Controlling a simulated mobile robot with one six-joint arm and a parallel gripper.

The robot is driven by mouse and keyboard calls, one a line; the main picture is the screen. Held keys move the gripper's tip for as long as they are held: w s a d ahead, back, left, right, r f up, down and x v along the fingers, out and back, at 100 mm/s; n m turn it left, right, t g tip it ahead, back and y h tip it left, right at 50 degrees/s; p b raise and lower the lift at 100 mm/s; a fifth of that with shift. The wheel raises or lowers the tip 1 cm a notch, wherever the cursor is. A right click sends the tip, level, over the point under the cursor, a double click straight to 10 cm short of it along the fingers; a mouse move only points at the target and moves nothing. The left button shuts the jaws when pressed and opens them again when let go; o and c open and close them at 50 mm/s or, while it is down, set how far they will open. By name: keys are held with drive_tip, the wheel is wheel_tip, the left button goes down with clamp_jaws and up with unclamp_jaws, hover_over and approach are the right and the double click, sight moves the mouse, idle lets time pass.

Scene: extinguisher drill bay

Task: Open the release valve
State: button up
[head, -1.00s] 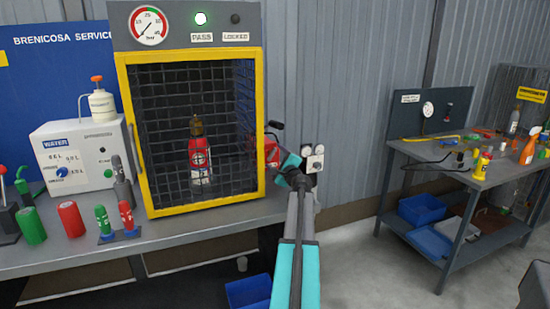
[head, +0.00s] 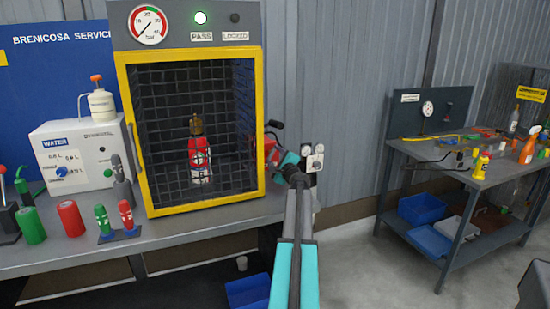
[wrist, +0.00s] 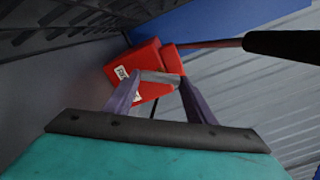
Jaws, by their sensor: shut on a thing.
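The release valve (wrist: 133,70) shows in the wrist view as a red block with a white label, a short grey cylinder and a red lever with a black grip (wrist: 283,45). In the head view, the red part (head: 271,151) and black grip (head: 274,124) are at the right side of the yellow-framed cage, partly hidden by my arm. My gripper (wrist: 157,79) is shut on the valve, a finger on either side of the grey cylinder. Exactly which part the fingertips touch is unclear. It also shows in the head view (head: 280,155).
The mesh cage (head: 190,209) holds a red extinguisher (head: 199,158). Above are a gauge (head: 148,24), a lit green PASS lamp (head: 201,18) and a dark LOCKED lamp (head: 235,18). A cluttered side bench (head: 425,152) stands farther right.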

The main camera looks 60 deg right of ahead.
drive_tip(key=shift+f+n+b, duration=0.15)
drive_tip(key=shift+n+b, duration=0.15)
drive_tip(key=shift+b, duration=0.7)
drive_tip(key=n+b, duration=0.2)
drive_tip(key=b, duration=0.2)
drive_tip(key=shift+n, duration=0.4)
drive_tip(key=n+b, duration=0.2)
drive_tip(key=b, duration=0.2)
drive_tip(key=shift+n, duration=0.4)
drive_tip(key=shift+b, duration=0.3)
drive_tip(key=o, duration=1)
drive_tip(key=shift+r, duration=0.25)
drive_tip(key=shift+o, duration=0.2)
drive_tip(key=shift+s+a, duration=0.1)
drive_tip(key=shift+s, duration=0.05)
drive_tip(key=shift+p+v, duration=0.3)
drive_tip(key=shift+v, duration=6.55)
